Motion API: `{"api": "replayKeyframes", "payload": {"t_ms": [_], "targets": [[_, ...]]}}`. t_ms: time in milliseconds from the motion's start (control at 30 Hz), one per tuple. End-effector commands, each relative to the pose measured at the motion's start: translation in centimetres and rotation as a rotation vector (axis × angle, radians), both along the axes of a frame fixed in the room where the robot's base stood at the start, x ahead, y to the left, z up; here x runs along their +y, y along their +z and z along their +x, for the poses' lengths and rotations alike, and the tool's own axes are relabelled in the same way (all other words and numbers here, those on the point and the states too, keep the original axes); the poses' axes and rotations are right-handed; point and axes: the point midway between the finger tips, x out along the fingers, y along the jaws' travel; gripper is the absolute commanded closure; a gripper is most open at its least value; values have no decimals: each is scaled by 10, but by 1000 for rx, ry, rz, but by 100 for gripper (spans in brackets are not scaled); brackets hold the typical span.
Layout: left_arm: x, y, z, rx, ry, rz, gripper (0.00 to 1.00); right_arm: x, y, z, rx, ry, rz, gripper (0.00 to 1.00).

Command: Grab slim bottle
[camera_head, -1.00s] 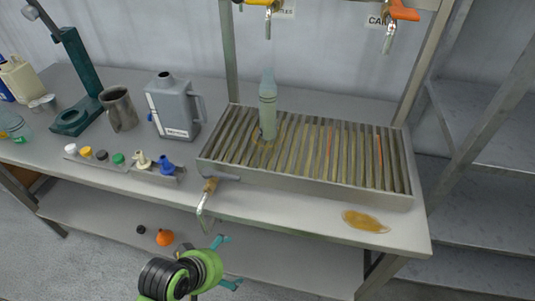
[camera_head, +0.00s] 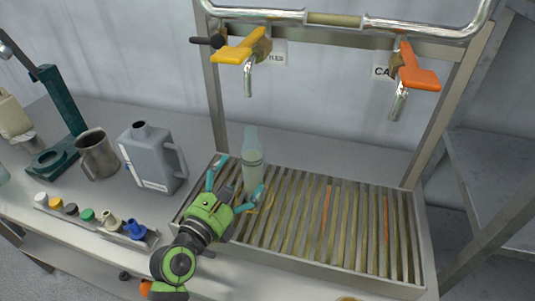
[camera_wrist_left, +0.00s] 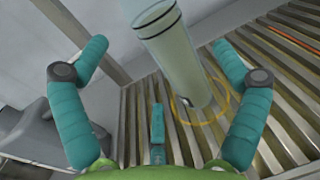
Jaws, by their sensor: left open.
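The slim bottle (camera_head: 252,158) is pale and translucent with dark bands, and stands upright on the slatted drip tray (camera_head: 335,262) under the yellow tap. My left gripper (camera_head: 237,178) is open at the near side of the bottle, its teal fingers spread to either side. In the left wrist view, the slim bottle (camera_wrist_left: 176,60) shows ahead between the open fingers of the gripper (camera_wrist_left: 155,70), with a gap on both sides. My right gripper is in neither view.
A grey jug (camera_head: 150,160) with a handle stands left of the tray, beside a metal mug (camera_head: 97,154). A row of coloured caps (camera_head: 88,215) lies along the bench front. Yellow (camera_head: 238,48) and orange (camera_head: 416,72) taps hang above the tray. The tray's right part is clear.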

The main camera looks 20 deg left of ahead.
Motion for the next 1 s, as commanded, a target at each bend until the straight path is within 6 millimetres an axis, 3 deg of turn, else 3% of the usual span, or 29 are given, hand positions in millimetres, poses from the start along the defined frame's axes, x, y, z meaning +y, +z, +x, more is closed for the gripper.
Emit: {"api": "replayKeyframes", "payload": {"t_ms": [67,133,333,467,600,733,867,967,1000], "targets": [[0,1,3,-1,2,-10,3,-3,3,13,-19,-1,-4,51],[-1,2,10,-2,3,-12,3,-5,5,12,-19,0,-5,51],[-6,5,32,-1,1,-8,3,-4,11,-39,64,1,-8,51],[-11,7,52,-1,1,-6,3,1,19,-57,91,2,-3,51],[-14,4,66,-2,0,-7,3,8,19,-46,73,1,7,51],[-15,3,69,-1,0,-7,3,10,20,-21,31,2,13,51],[-15,3,69,-1,0,-7,3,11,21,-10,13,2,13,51],[-15,3,69,-1,0,-7,39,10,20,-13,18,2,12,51],[-15,3,69,-1,0,-7,55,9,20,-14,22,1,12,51]]}}
